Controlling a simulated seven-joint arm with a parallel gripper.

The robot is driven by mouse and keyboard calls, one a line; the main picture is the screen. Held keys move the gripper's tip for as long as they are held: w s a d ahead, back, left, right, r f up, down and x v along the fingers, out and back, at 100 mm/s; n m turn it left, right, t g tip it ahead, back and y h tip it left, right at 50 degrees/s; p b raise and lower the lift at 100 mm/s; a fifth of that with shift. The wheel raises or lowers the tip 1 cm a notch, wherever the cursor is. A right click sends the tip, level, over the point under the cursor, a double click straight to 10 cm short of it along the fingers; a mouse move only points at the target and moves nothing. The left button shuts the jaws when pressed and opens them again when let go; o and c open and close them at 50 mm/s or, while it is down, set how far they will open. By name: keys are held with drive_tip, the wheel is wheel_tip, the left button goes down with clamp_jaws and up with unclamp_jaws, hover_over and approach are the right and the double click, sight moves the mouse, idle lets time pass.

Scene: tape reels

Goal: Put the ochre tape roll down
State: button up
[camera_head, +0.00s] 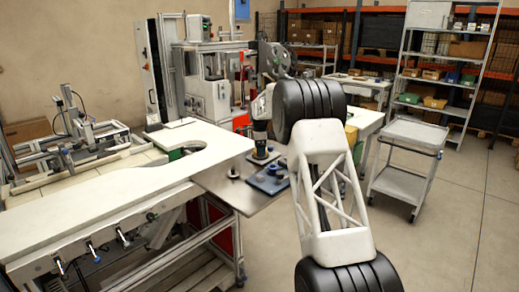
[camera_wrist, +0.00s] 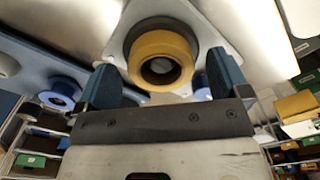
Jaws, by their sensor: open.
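The ochre tape roll (camera_wrist: 160,47) shows in the wrist view, with its open core facing my camera. It sits against a dark round disc on a pale plate (camera_wrist: 205,38). My gripper (camera_wrist: 162,72) is open, with one blue-grey finger on each side of the roll's near edge. I see a gap between the roll and each finger, so it is not clamped. In the head view my gripper (camera_head: 262,131) is low over the metal end of the worktable; the ochre roll is not clearly visible there.
A blue plate (camera_head: 258,184) with a blue roll (camera_wrist: 57,99) lies beside the pale plate. A small dark spool (camera_head: 233,173) stands to the left on the metal tabletop (camera_head: 222,187). Machines stand behind; a grey cart (camera_head: 405,160) is at the right.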

drive_tip(key=shift+r, duration=0.15)
wheel_tip(320, 180, up, 13)
idle(0.7)
idle(0.6)
